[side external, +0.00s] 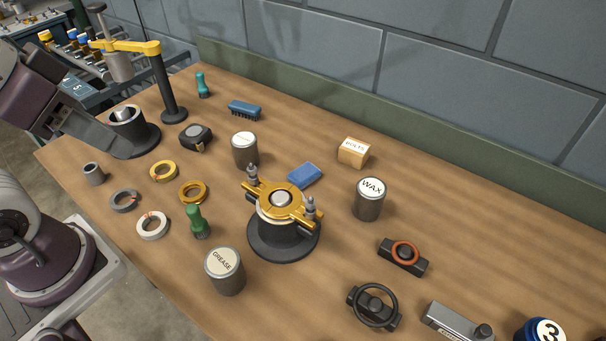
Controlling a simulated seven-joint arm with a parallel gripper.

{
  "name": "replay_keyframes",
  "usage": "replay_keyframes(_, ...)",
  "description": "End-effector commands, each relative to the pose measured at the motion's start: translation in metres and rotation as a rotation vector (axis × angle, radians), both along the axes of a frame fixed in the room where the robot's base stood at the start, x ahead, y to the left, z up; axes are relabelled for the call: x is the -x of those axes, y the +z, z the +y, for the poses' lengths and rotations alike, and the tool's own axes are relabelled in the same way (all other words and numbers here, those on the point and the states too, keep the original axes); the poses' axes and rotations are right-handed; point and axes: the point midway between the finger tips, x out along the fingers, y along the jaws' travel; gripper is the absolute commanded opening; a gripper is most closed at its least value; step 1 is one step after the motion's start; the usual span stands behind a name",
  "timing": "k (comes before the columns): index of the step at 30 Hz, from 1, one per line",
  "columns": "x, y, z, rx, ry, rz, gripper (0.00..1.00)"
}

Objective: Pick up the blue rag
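The blue rag (304,175) is a small folded pad lying flat on the wooden table, behind the gold-topped casing (283,218) and in front of the bolts box. Nothing lies on it. My gripper (100,138) is at the left edge of the table, beside the dark open cup on a round base, well away from the rag. Its fingers cannot be made out, so I cannot tell whether it is open or shut.
Close to the rag stand a grey tin (244,150) on the left, the bolts box (353,153) at the back right and the wax tin (369,198) on the right. A tall post with a yellow arm (166,85) stands at the left. Several rings lie at the left.

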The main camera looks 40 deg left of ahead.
Motion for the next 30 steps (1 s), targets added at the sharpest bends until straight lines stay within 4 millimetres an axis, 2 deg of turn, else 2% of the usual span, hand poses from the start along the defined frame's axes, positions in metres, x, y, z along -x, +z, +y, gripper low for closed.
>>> replay_keyframes(1,0.000,0.000,0.000,0.000,0.000,0.000,0.36)
replay_keyframes(9,0.000,0.000,0.000,0.000,0.000,0.000,0.89)
replay_keyframes(17,0.000,0.000,0.000,0.000,-0.001,0.000,0.89)
replay_keyframes(20,-0.012,0.006,-0.001,-0.029,-0.057,0.021,0.89)
replay_keyframes(23,-0.056,0.017,-0.005,-0.119,-0.252,0.087,0.89)
replay_keyframes(26,-0.120,0.015,-0.016,-0.229,-0.541,0.167,0.89)
replay_keyframes(27,-0.147,0.007,-0.021,-0.265,-0.661,0.197,0.89)
replay_keyframes(29,-0.185,-0.010,-0.031,-0.313,-0.842,0.238,0.89)
replay_keyframes(30,-0.210,-0.027,-0.037,-0.341,-0.964,0.264,0.89)
